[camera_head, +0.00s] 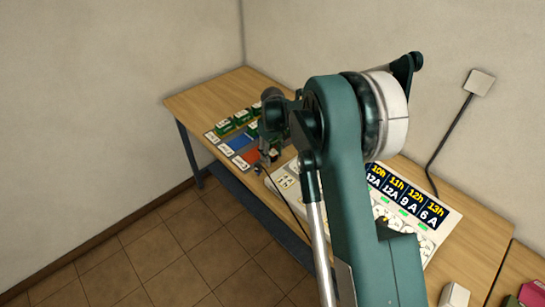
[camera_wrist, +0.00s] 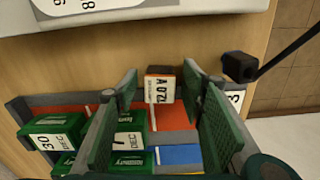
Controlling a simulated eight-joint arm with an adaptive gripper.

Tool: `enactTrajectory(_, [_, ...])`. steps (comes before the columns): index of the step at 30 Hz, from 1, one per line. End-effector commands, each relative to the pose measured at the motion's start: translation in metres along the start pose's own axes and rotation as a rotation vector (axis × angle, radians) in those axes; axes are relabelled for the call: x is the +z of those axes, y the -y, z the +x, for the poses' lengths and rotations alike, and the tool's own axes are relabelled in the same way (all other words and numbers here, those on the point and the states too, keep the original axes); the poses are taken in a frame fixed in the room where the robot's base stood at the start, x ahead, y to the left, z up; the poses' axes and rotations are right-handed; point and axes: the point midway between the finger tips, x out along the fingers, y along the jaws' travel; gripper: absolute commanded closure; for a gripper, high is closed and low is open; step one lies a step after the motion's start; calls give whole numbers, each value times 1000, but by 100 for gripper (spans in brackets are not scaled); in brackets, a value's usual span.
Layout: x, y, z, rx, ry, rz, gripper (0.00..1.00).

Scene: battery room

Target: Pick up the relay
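A small dark box with an orange-edged white label reading 20 A (camera_wrist: 160,88) is the likeliest relay; its label is upside down in the wrist view. It stands at the far end of a red strip. My gripper (camera_wrist: 160,97) is open, with a green ridged finger on each side of this box and visible gaps between. In the head view my gripper (camera_head: 272,138) is above the coloured tray, and my arm hides much of that area. I cannot make out the box clearly there.
Several green boxes (camera_wrist: 52,130) stand close by on the tray (camera_wrist: 18,108). A blue strip (camera_wrist: 180,155) lies beside the red one. A black block with a cable (camera_wrist: 238,67) is just right of my fingers. A white panel (camera_head: 440,222) lies on the wooden table (camera_head: 205,98).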

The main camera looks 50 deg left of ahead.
Motion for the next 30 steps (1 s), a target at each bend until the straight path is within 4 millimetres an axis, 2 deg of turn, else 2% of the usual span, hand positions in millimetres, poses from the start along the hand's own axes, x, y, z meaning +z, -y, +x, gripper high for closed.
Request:
enactTrajectory(7, [0, 0, 0, 0, 0, 0, 60])
enactTrajectory(15, [0, 0, 0, 0, 0, 0, 91])
enactTrajectory(25, [0, 0, -2, 0, 0, 0, 91])
enactTrajectory(30, [0, 0, -12, 0, 0, 0, 91])
